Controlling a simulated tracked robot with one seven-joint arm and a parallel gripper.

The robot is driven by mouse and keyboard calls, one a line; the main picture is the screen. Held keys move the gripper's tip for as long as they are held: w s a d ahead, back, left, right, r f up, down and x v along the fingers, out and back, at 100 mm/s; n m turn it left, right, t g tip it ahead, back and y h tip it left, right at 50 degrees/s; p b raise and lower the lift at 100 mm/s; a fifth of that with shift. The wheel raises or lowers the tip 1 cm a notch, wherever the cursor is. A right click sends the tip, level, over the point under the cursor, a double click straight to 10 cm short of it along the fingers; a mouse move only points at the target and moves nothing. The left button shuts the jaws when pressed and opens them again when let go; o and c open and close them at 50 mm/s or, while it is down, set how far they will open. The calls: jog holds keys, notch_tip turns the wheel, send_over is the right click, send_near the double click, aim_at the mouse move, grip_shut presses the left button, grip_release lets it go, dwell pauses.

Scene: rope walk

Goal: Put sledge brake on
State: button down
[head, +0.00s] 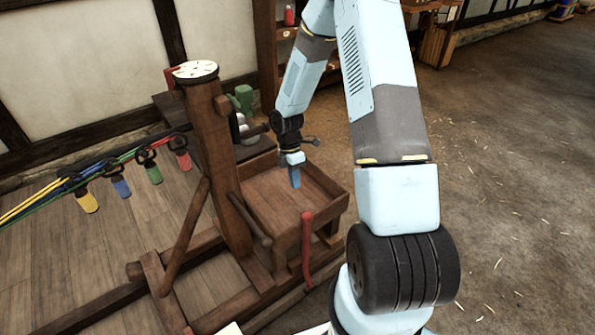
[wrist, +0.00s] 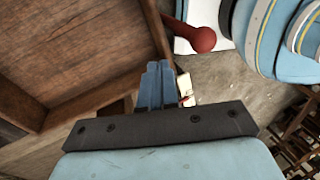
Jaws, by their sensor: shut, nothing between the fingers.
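The sledge (head: 233,235) is a brown wooden frame with an upright post and a shallow tray (head: 333,206). A red-handled lever (head: 307,238), which looks like the brake, stands upright at the tray's near right side. Its round red knob (wrist: 203,40) also shows at the top of the wrist view. My gripper (head: 295,182) points down over the tray, behind and a little left of the red lever, not touching it. Its blue fingers (wrist: 156,85) are shut together and empty. The lever's lower end is partly hidden.
A dark wooden lever (head: 250,220) leans at the post's side. Yellow, blue, green and red ropes on hooks (head: 153,172) run left from the post. A bench with a green object (head: 244,97) stands behind. Open floor (head: 520,200) lies to the right.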

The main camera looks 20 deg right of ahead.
jog(key=s+f, duration=0.5)
jog(key=shift+d, duration=0.3)
jog(key=shift+s, duration=0.1)
